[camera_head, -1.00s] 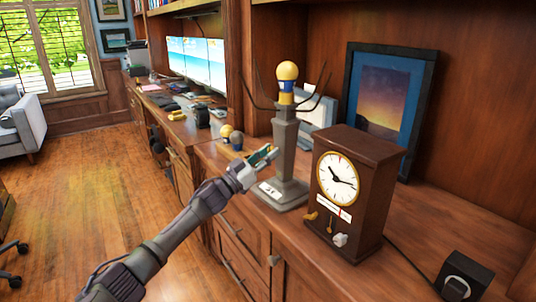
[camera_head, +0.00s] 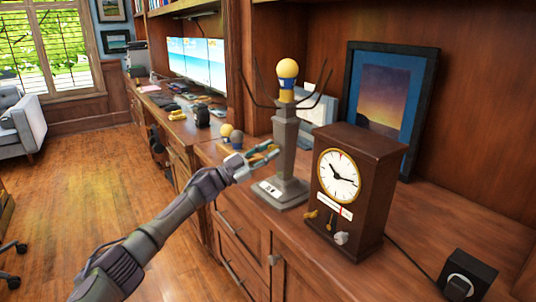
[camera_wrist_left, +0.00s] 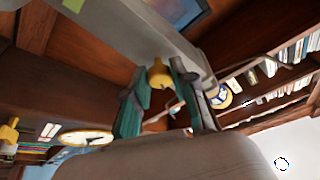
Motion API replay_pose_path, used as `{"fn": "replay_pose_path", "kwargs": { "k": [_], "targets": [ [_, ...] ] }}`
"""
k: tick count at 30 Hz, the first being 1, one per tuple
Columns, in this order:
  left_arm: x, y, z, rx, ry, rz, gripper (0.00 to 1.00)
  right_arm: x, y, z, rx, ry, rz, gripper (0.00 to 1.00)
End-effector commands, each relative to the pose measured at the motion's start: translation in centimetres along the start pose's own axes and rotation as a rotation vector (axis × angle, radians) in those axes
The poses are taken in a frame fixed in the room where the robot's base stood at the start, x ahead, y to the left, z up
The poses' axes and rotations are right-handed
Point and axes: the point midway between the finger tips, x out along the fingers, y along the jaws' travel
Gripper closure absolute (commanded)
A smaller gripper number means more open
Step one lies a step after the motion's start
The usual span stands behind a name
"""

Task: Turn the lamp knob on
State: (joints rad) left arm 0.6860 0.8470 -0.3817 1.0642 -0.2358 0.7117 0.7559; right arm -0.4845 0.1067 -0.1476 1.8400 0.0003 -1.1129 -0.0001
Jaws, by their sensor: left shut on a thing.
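The lamp (camera_head: 284,155) is a grey post on a wide base, with thin dark prongs and a yellow and blue bulb (camera_head: 287,75) on top. It stands upright on the wooden counter. My left gripper (camera_head: 268,152) is at the left side of the post. In the left wrist view, the yellow lamp knob (camera_wrist_left: 159,73) sits between the teal fingertips of my left gripper (camera_wrist_left: 160,85), which are shut on it. I cannot make out the knob in the head view. My right gripper is in neither view.
A brown clock (camera_head: 350,190) stands just right of the lamp. A framed picture (camera_head: 388,100) leans behind it. A black box (camera_head: 466,275) is at the front right. Small round objects (camera_head: 231,135) lie left of the lamp, with monitors (camera_head: 195,60) farther back.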

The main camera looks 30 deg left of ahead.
Motion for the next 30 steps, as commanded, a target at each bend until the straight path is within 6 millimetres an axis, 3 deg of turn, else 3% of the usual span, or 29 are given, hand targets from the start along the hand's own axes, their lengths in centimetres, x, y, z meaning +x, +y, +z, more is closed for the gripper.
{"fn": "replay_pose_path", "kwargs": {
  "k": [16,23,30],
  "targets": [
    [0.0,-0.3,-0.1,0.481,-0.001,0.2,1.0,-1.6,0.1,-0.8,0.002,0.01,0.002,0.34],
    [0.1,-0.4,-0.2,0.678,0.0,0.282,1.0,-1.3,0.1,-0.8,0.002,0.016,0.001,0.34],
    [0.1,-0.4,-0.2,0.849,-0.001,0.354,1.0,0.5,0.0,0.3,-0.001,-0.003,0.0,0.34]
  ]
}}
